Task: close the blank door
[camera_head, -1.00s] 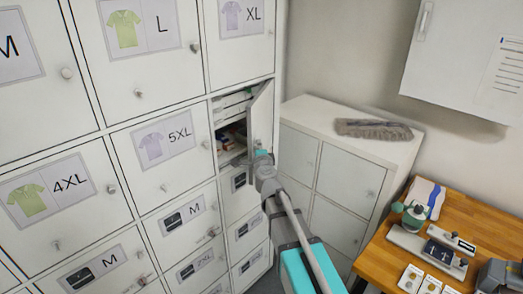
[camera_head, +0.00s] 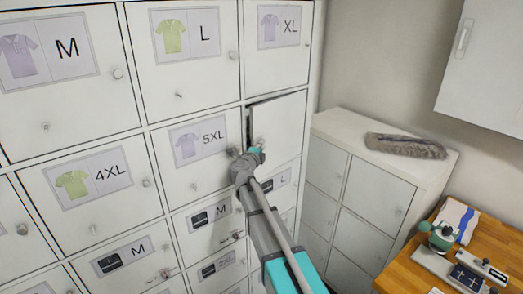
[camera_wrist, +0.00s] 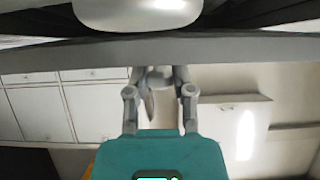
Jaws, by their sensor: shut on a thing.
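The blank door (camera_head: 282,126) has no label and sits below the XL door and right of the 5XL door. It is slightly ajar, with a dark gap along its left edge and top. My gripper (camera_head: 252,155) is at the lower left of this door and hides its knob in the head view. In the wrist view my gripper (camera_wrist: 160,82) is shut on a small pale knob (camera_wrist: 158,74), partly hidden between the fingers.
Labelled locker doors with small knobs surround the blank door, including the 5XL door (camera_head: 196,150). A wooden table (camera_head: 410,265) holding tools is at lower right.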

